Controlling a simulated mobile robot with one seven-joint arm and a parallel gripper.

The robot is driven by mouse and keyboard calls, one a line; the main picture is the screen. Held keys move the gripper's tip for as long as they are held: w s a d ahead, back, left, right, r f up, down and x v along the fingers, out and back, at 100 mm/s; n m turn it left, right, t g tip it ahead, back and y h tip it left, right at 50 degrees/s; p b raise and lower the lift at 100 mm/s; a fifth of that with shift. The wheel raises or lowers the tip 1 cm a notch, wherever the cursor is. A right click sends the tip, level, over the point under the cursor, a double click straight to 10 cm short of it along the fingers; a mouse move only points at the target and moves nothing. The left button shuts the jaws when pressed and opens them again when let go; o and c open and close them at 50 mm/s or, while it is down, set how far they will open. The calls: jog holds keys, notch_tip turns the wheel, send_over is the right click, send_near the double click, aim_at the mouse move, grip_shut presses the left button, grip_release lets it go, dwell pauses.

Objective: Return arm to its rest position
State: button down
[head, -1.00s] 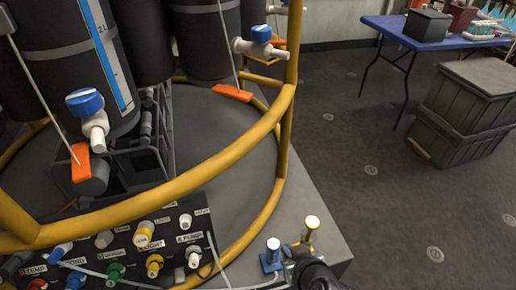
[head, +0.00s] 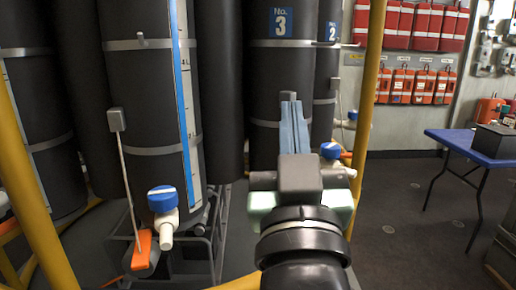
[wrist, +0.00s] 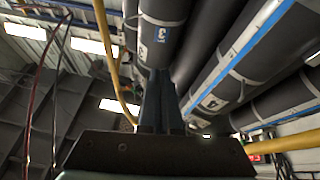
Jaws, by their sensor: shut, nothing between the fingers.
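My gripper (head: 291,104) stands raised in the middle of the head view, with its blue-grey fingers pointing up, side by side and shut. Nothing shows between them. It appears in front of the dark bottle marked No. 3 (head: 278,65); I cannot tell how far apart they are. In the wrist view the fingers (wrist: 158,85) point up toward the tall bottles and ceiling, closed together. My dark arm runs down out of the bottom of the head view.
Several tall black bottles stand in a rack with a yellow rail (head: 367,105). A valve with a blue cap (head: 162,199) juts out low. A blue table (head: 475,149) stands at right. Red packs (head: 412,84) hang on the back wall. Floor between rack and table is clear.

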jog(key=s+a+r+t, duration=0.4)
jog(key=s+r, duration=0.5)
jog(key=r, duration=0.2)
notch_tip(320, 180, up, 24)
jog(key=p, duration=2.3)
jog(key=shift+s+f+y+p, duration=0.15)
jog(key=shift+f+y+p, duration=0.05)
jog(key=shift+y+p, duration=0.2)
jog(key=c, duration=1.5)
grip_release()
jog(key=shift+c, duration=0.2)
